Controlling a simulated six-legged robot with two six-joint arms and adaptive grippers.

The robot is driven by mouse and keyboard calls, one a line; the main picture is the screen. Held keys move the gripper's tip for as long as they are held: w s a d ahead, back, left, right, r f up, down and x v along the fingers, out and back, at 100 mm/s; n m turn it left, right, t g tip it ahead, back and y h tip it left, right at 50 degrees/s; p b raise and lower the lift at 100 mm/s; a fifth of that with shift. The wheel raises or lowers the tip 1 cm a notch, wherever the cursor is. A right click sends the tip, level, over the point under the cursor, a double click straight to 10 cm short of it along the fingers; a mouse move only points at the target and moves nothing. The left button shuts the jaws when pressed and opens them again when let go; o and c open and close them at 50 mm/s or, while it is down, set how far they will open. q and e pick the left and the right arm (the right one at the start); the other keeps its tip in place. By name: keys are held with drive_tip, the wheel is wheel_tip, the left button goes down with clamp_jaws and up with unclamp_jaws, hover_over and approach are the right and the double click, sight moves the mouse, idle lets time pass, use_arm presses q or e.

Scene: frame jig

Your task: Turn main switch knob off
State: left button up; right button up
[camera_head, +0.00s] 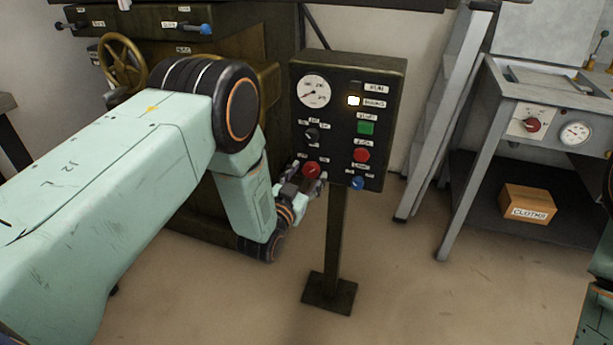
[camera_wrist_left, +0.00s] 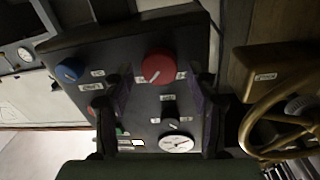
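A black control box (camera_head: 343,75) stands on a post. A red rotary knob (camera_head: 311,169) with a pale pointer line is at its lower left; I take it as the main switch knob, though its label is too small to read. The red knob (camera_wrist_left: 158,68) shows clearly in the left wrist view, its line slanted. My left gripper (camera_head: 306,187) is right by this knob. In the wrist view, the left gripper's fingers (camera_wrist_left: 161,86) are apart with the knob between and ahead of their tips; I see no contact. My right gripper is out of view.
The box also carries a gauge (camera_head: 314,91), black knob (camera_head: 312,134), lit white lamp (camera_head: 353,101), green button (camera_head: 365,127), red button (camera_head: 361,155) and blue knob (camera_head: 357,182). A brass handwheel (camera_head: 122,62) stands left. A grey bench (camera_head: 490,110) stands right.

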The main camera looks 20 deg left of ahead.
use_arm(q)
drive_tip(key=c, duration=1)
drive_tip(key=shift+n, duration=0.4)
drive_tip(key=n+p, duration=0.1)
drive_tip(key=n, duration=0.2)
drive_tip(key=shift+f+n, duration=0.1)
drive_tip(key=shift+n, duration=0.3)
drive_tip(key=n+p, duration=0.1)
drive_tip(key=n, duration=0.3)
drive_tip(key=shift+n+t, duration=0.3)
drive_tip(key=shift+n, duration=0.1)
drive_tip(key=n+p, duration=0.1)
drive_tip(key=n, duration=0.3)
drive_tip(key=shift+f+n+y, duration=0.15)
drive_tip(key=shift+n+y, duration=0.25)
drive_tip(key=n, duration=0.4)
drive_tip(key=shift+p, duration=0.3)
drive_tip(key=shift+f+n, duration=0.1)
drive_tip(key=shift+n, duration=0.3)
